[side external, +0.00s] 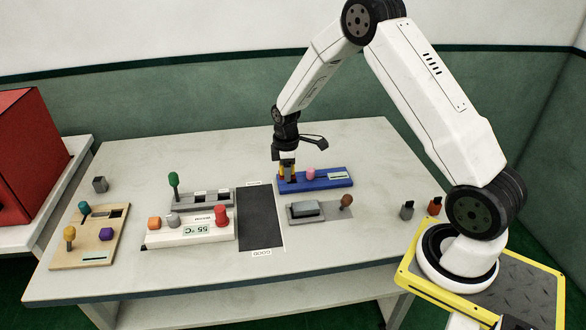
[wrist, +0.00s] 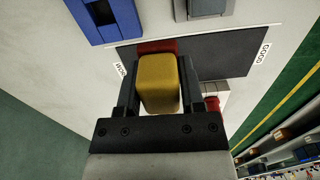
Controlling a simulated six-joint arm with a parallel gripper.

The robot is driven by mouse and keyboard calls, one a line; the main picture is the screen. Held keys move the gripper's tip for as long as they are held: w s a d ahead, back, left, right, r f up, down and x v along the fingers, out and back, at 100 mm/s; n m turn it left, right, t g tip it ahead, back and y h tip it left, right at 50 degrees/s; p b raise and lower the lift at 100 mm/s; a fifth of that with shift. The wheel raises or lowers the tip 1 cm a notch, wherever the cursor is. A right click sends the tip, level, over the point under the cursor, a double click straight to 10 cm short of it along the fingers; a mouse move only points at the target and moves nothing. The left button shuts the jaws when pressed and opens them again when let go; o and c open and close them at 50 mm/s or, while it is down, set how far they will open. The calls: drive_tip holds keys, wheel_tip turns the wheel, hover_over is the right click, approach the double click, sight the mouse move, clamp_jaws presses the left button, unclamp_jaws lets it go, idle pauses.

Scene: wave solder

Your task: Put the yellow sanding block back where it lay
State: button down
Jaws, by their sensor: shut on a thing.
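The yellow sanding block (wrist: 158,85) is between the two fingers of my gripper (wrist: 160,95) in the wrist view. A dark red patch (wrist: 158,46) shows just past its far end; I cannot tell whether it belongs to the block. In the side view my gripper (side external: 287,174) points down at the left end of the blue board (side external: 325,182). A little yellow of the block (side external: 281,170) shows there, mostly hidden by the fingers. I cannot tell whether the block touches anything below.
The blue board carries a pink knob (side external: 311,173). The dark mat (side external: 260,220) is bare. A grey board with a brown knob (side external: 346,201) lies in front. A white unit with a display (side external: 197,230), a grey rack with a green knob (side external: 173,180) and a wooden board (side external: 101,250) stand left.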

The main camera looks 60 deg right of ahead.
approach(257, 196)
idle(0.4)
drive_tip(key=shift+f, duration=0.25)
drive_tip(key=shift+f, duration=2.8)
drive_tip(key=shift+f, duration=0.7)
drive_tip(key=shift+c, duration=0.7)
unclamp_jaws()
drive_tip(key=shift+r, duration=0.1)
wheel_tip(257, 196, up, 8)
drive_tip(key=shift+f, duration=0.2)
